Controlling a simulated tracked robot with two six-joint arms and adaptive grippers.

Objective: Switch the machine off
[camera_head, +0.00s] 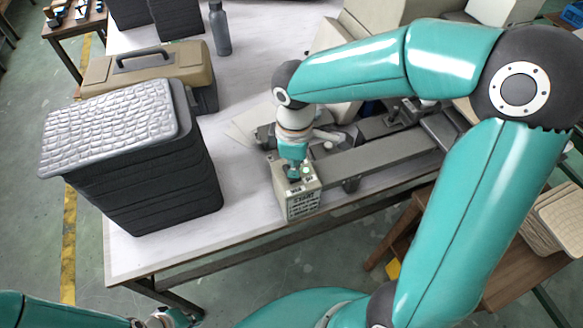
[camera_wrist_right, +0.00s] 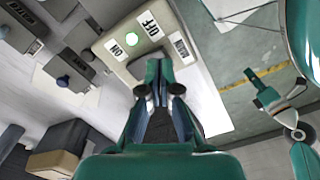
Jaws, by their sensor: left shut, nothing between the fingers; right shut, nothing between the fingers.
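The machine's beige control box (camera_head: 283,187) sits at the front edge of the white table. In the right wrist view the box (camera_wrist_right: 105,41) carries ON and OFF labels and a lit green button (camera_wrist_right: 131,39). My right gripper (camera_head: 293,172) is shut and empty, pointing down at the top of the box. In the right wrist view its fingertips (camera_wrist_right: 160,88) cover part of the box top; I cannot tell whether they touch it. No separate off button is visible. My left gripper (camera_head: 168,319) is at the bottom left edge, partly cut off, away from the box.
A grey conveyor-like machine (camera_head: 375,155) extends right from the box. A stack of dark trays (camera_head: 150,185) with a grey textured panel (camera_head: 110,125) on top stands left. Behind it are a tan toolbox (camera_head: 190,68) and a grey bottle (camera_head: 220,30). White table is free between stack and box.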

